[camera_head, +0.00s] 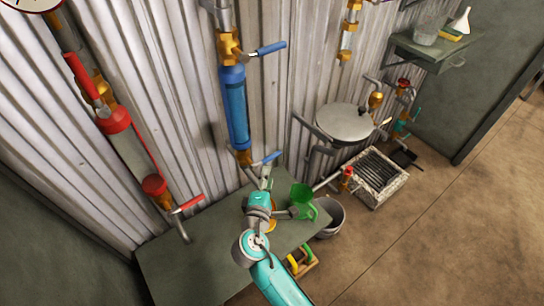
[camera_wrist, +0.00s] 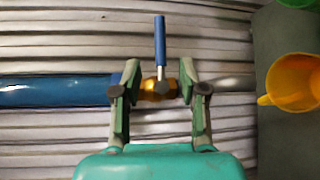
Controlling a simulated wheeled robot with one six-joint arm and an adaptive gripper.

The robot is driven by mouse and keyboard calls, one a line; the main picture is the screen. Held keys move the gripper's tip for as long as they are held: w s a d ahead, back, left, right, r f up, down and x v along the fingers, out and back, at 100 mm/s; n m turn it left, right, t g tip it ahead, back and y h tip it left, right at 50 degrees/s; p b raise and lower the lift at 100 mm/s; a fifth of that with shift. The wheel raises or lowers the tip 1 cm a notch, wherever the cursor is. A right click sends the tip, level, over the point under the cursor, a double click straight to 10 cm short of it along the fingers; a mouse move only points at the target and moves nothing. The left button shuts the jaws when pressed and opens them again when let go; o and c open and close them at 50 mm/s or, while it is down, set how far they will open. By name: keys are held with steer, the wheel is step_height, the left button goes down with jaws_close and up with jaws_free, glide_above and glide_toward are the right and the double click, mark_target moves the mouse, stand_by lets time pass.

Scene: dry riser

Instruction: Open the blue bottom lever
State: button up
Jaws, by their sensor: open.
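The blue bottom lever (camera_head: 267,158) sticks out to the right from the brass valve at the foot of the blue cylinder (camera_head: 234,108). In the wrist view the lever (camera_wrist: 160,40) points straight up from the brass valve (camera_wrist: 158,90). My gripper (camera_head: 264,176) is open, close below the lever in the head view. In the wrist view its fingers (camera_wrist: 159,78) stand apart on either side of the valve and the lever's metal stem. There is a gap on both sides and I see no contact. How far apart they are in depth I cannot tell.
A green bench (camera_head: 175,262) stands below, with a green jug (camera_head: 302,196) to the right of my arm and an orange jug (camera_wrist: 292,85). A blue top lever (camera_head: 270,48) and a red-levered pipe (camera_head: 115,120) are on the corrugated wall. A bucket (camera_head: 330,218) stands beside the bench.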

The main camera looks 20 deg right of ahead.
mark_target(272, 156)
steer(key=x, duration=1)
jaws_close()
